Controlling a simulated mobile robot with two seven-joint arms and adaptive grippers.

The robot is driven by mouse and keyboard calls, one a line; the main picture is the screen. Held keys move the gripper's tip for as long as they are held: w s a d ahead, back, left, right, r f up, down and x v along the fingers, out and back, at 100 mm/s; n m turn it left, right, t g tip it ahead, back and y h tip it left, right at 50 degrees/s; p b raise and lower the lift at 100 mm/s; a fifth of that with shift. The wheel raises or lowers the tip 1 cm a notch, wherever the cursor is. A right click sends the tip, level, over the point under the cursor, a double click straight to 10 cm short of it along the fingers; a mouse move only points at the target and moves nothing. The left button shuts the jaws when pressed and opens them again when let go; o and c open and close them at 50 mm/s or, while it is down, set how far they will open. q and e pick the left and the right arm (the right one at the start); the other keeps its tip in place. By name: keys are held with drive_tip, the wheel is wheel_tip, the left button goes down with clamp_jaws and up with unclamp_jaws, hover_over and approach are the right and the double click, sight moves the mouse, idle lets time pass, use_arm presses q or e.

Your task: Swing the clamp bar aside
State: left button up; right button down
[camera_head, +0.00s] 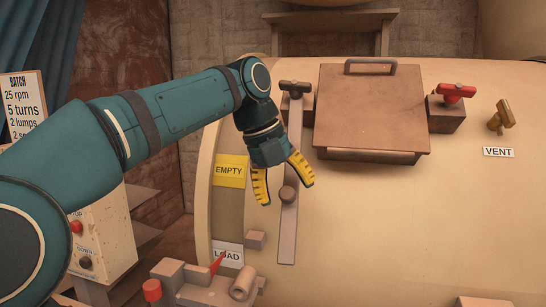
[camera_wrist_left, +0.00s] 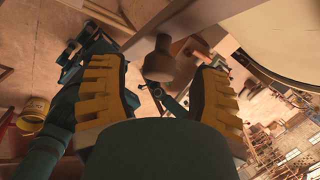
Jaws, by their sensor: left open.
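The clamp bar (camera_head: 288,230) is a long grey bar that hangs near vertical on the front of the cream drum, left of the brown hatch lid (camera_head: 370,105). A round knob (camera_head: 288,194) stands out from its middle. My left gripper (camera_head: 285,191), with yellow-padded fingers, is open at the knob, one finger to each side in the picture. In the left wrist view the knob (camera_wrist_left: 160,62) shows between the open fingers (camera_wrist_left: 159,70); I see no finger touching it. A dark T-handle (camera_head: 296,86) sits at the bar's top end.
The hatch has a handle (camera_head: 371,64). A red-topped knob (camera_head: 456,91) and a brass vent valve (camera_head: 503,117) are to the right. A small block (camera_head: 256,240) sits left of the bar's lower end. A lever mechanism (camera_head: 200,285) stands below. The drum face right of the bar is clear.

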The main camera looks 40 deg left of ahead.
use_arm(q)
drive_tip(key=v, duration=0.8)
drive_tip(key=shift+r, duration=0.25)
drive_tip(key=shift+s, duration=0.1)
